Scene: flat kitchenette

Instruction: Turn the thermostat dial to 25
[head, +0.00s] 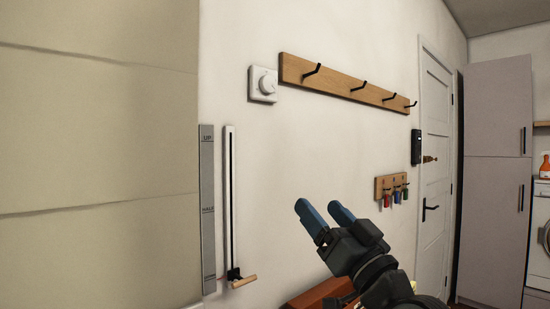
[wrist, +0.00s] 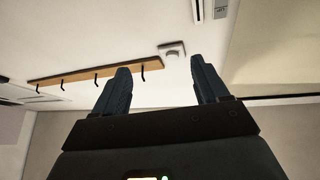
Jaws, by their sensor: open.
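The thermostat is a white square plate with a round white dial (head: 266,85), on the wall left of the long hook rail. No readable numbers show on it at this size. The dial also shows in the wrist view (wrist: 172,52), beyond and between my fingertips, nearer the right one. My gripper (head: 324,212) has blue fingers, open and empty, pointing up and left, well below and right of the dial. In the wrist view my two fingers (wrist: 160,66) stand wide apart with nothing between them. The gripper touches nothing that I can see.
A wooden hook rail (head: 345,84) runs right of the dial. Below is a vertical slider track (head: 230,190) with a wooden handle (head: 244,281), beside a grey marked strip (head: 208,220). A small key rack (head: 383,187) hangs near the door (head: 434,150). The wall between dial and gripper is bare.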

